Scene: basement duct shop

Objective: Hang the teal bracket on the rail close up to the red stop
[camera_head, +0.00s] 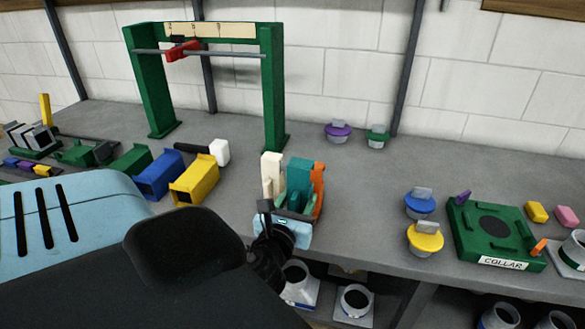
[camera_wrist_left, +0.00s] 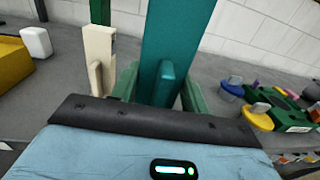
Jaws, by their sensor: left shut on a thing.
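The teal bracket (camera_head: 299,178) is upright between a cream piece on its left and an orange piece on its right. My left gripper (camera_head: 289,216) is shut on it at its lower part. In the left wrist view the teal bracket (camera_wrist_left: 178,45) rises straight ahead of the palm, with green pieces beside its lower part; its foot is hidden. The rail (camera_head: 228,54) is a thin grey bar across a green frame at the back left. The red stop (camera_head: 181,51) sits on the rail, left of its middle. My right gripper is out of view.
The cream piece (camera_head: 271,174) and orange piece (camera_head: 318,188) stand close to the teal one. The frame's right post (camera_head: 274,95) rises behind them. Yellow (camera_head: 194,182) and blue (camera_head: 159,176) blocks lie left. A green collar tray (camera_head: 493,232) and lidded pots lie right.

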